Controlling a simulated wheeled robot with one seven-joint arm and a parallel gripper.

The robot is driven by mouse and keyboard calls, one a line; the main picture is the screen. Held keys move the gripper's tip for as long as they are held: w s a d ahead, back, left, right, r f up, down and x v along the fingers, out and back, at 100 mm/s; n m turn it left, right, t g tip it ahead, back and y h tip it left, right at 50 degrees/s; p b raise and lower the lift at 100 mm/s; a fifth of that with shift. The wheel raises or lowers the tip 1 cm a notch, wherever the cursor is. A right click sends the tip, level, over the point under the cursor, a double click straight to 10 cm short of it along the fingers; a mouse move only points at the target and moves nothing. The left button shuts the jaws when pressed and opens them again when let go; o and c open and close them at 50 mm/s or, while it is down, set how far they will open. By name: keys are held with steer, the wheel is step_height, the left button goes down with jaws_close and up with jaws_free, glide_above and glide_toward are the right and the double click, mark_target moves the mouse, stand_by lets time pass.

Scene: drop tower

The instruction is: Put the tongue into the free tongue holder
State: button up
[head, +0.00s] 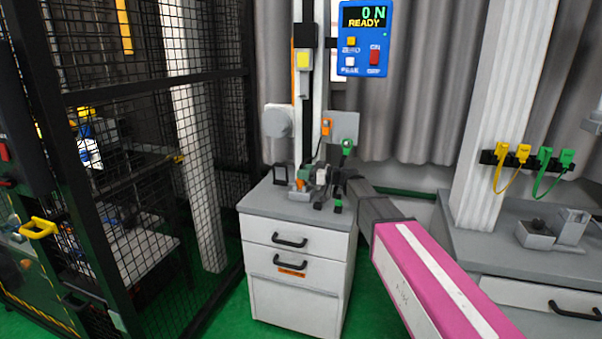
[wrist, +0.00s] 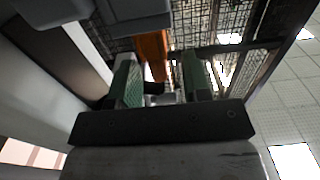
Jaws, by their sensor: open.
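My gripper shows in the wrist view (wrist: 160,78), with its two green-padded fingers apart. An orange piece (wrist: 152,52) shows beyond and between the fingers. A small grey-white part (wrist: 162,98) lies lower in the gap; I cannot tell whether anything touches a finger. In the head view my arm reaches in from the lower right to the cluttered top of the white drawer cabinet (head: 298,270). A small orange part (head: 300,184) stands there among grey and dark fixtures. I cannot tell surely which part is the tongue or which holder is free.
A tower column with a blue display (head: 364,40) reading "0 N READY" rises behind the cabinet. A black mesh cage (head: 140,110) stands at left. Yellow (head: 502,152) and green (head: 545,157) connectors hang on the right pillar above a grey bench (head: 500,235). Green floor lies between.

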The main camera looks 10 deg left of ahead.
steer(key=d, duration=0.9)
steer(key=shift+s+d, duration=0.15)
steer(key=shift+s, duration=0.25)
